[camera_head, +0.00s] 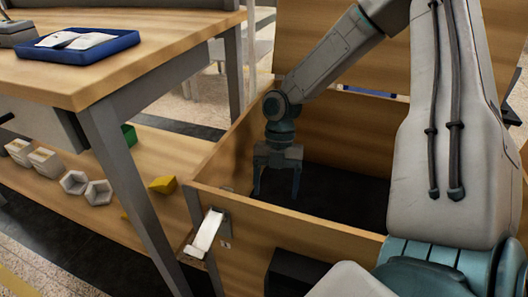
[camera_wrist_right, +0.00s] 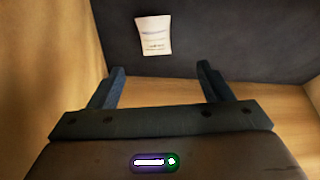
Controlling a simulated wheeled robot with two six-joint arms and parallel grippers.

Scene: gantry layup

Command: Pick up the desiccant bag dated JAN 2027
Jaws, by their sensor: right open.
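A small white bag (camera_wrist_right: 154,35) with printed lines lies on the dark floor of the wooden crate in the right wrist view. Its print is too small to read, so I cannot tell its date. My right gripper (camera_head: 277,190) reaches down inside the crate (camera_head: 290,215) in the head view. It also shows in the right wrist view (camera_wrist_right: 160,84), with its two fingers wide apart and nothing between them. The bag is beyond the fingertips, apart from them. In the head view the bag is not visible. My left gripper is not in view.
A table (camera_head: 120,75) at left holds a blue tray (camera_head: 75,55) with white packets. White cups and a yellow block (camera_head: 162,185) lie on the shelf below.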

